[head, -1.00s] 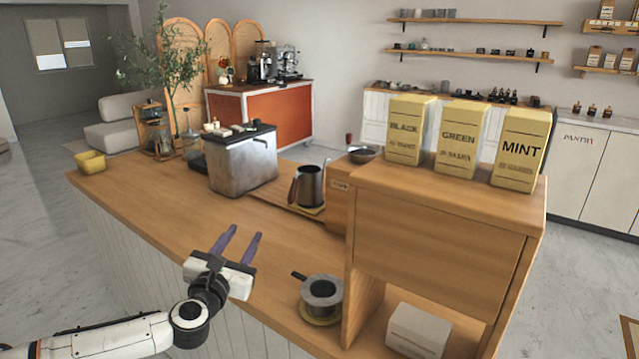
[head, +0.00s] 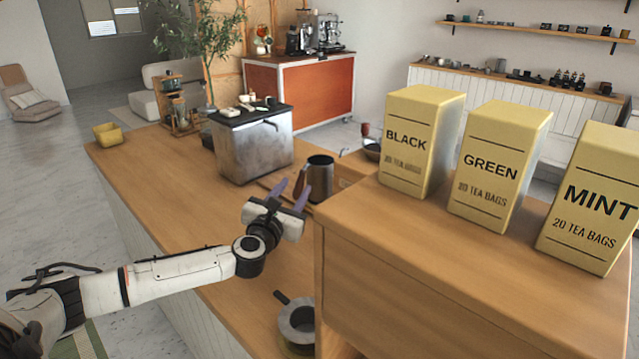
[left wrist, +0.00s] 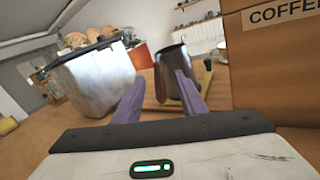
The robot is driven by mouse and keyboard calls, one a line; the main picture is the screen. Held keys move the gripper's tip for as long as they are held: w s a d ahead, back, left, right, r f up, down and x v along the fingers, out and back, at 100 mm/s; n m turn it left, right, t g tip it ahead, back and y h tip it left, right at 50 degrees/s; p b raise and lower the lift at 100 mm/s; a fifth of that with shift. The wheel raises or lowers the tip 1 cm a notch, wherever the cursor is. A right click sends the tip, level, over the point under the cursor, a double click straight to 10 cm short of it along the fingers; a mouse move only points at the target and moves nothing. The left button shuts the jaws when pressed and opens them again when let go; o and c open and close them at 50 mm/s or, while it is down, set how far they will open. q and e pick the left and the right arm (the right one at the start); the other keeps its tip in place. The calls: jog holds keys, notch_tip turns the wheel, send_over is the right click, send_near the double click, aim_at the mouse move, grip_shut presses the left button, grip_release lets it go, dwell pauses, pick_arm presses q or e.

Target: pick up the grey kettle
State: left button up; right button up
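My left gripper (head: 290,186) is open and empty. Its two purple fingers point toward the kettle, and in the head view they come just in front of its lower left part. In the left wrist view its fingers (left wrist: 158,95) are spread apart with nothing between them. I cannot tell whether they touch the kettle. My right gripper is not in view.
A metal bin (head: 252,148) stands left of the kettle. A wooden shelf unit (head: 400,240) with black, green and mint tea boxes is close on the right. A small pot (head: 297,322) sits at the counter's front.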

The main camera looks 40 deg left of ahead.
aim_at(301, 175)
pick_arm(q)
jog(key=shift+a+x, duration=0.2)
jog(key=shift+x, duration=2.5)
jog(key=shift+s+r, duration=0.1)
jog(key=shift+r, duration=0.1)
grip_shut()
jog(key=shift+r, duration=0.15)
